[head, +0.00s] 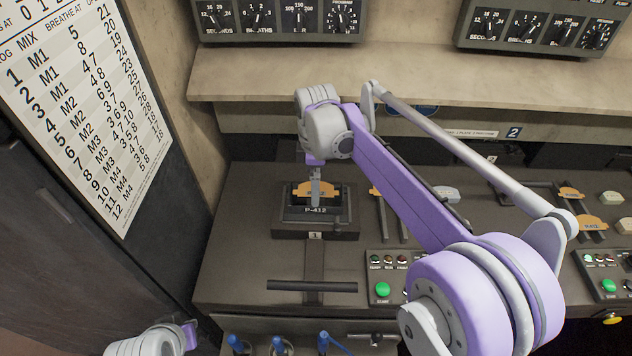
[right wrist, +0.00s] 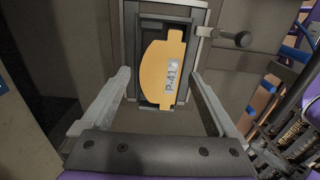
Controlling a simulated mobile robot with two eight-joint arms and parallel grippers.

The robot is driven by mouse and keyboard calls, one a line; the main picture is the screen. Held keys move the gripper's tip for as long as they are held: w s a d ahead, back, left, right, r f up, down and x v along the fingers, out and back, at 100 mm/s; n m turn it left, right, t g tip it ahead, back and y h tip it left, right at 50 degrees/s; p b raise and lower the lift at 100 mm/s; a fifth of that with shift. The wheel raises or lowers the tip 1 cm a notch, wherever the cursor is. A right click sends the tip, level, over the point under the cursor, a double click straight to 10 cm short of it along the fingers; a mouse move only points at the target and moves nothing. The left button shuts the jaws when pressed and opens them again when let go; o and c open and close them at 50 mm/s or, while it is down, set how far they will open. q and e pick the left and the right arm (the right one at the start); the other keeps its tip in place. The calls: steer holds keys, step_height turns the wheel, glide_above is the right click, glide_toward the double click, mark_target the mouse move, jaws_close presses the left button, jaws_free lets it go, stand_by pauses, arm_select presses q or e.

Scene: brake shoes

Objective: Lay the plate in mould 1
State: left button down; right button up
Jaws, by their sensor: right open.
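The plate is an orange-yellow curved piece (right wrist: 163,68) with a label that starts P-41. In the right wrist view it lies in the dark recess of mould 1 (right wrist: 146,22); whether it sits fully flat I cannot tell. In the head view the plate (head: 301,191) shows in mould 1 (head: 290,216), behind the P-412 marking and above the tag 1. My right gripper (head: 315,186) is directly over the mould, pointing down. Its fingers (right wrist: 160,82) are open, one on each side of the plate, with gaps to it. My left gripper is out of view; only part of its arm shows bottom left.
A dark bar handle (head: 312,286) stands in front of mould 1. A control panel with a green start button (head: 382,289) is to its right. More orange plates (head: 592,223) lie at the far right. Blue-handled tools (head: 278,345) stand along the front.

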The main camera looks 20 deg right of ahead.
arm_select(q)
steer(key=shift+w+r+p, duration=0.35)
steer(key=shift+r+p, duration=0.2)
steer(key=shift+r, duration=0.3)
arm_select(e)
step_height(320, 180, up, 12)
steer(key=shift+r, duration=0.2)
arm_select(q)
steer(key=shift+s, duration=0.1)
arm_select(e)
steer(key=shift+s+f, duration=0.1)
